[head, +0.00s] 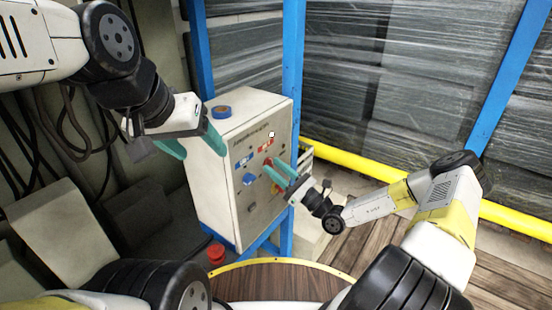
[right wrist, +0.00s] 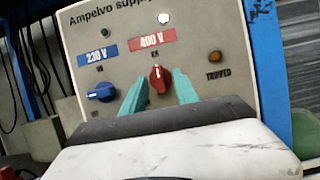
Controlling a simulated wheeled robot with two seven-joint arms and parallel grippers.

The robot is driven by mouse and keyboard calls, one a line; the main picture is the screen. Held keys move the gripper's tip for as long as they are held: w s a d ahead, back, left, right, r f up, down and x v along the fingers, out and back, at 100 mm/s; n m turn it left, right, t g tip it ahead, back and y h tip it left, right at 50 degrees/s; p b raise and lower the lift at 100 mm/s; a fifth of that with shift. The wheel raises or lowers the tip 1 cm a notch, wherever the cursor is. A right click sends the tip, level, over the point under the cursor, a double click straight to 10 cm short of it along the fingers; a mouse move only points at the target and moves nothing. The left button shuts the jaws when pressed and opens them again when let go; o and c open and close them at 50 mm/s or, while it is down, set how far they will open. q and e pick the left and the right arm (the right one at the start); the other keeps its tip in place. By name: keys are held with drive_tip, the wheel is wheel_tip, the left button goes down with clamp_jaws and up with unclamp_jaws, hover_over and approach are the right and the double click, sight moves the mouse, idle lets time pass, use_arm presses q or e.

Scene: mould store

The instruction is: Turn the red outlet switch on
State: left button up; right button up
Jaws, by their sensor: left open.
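The red outlet switch (right wrist: 160,79) is a round red knob on the cabinet's front panel, below the red 400 V label (right wrist: 152,44). Its pale pointer mark stands near upright in the right wrist view. In the head view the switch (head: 268,162) is partly hidden by my right gripper (head: 279,175). My right gripper (right wrist: 160,84) is open, with one teal finger on each side of the knob and gaps showing; I cannot tell whether the fingers reach around it.
A blue switch (right wrist: 101,92) under a blue 230 V label (right wrist: 97,54) sits left of the red one. A white lamp (right wrist: 164,18) and an amber lamp (right wrist: 215,57) are on the panel. A blue post (head: 292,60) and yellow rail (head: 350,165) stand nearby.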

drive_tip(key=v, duration=0.8)
drive_tip(key=shift+a, duration=0.1)
drive_tip(key=s+a+r+n+g+h, duration=0.1)
drive_tip(key=s+r+n+g+h, duration=0.2)
drive_tip(key=s+r+n+g, duration=0.4)
drive_tip(key=s+a+r+n+g+h, duration=0.25)
drive_tip(key=s+n+g, duration=0.35)
drive_tip(key=n+g, duration=0.4)
drive_tip(key=s+d+r+n+t+h, duration=0.4)
drive_tip(key=d+r+t+h, duration=0.1)
drive_tip(key=r, duration=0.4)
drive_tip(key=s+d+r+n+t+h, duration=0.5)
drive_tip(key=d+r, duration=0.1)
drive_tip(key=r, duration=0.3)
drive_tip(key=shift+d+r, duration=0.35)
drive_tip(key=shift+d, duration=0.05)
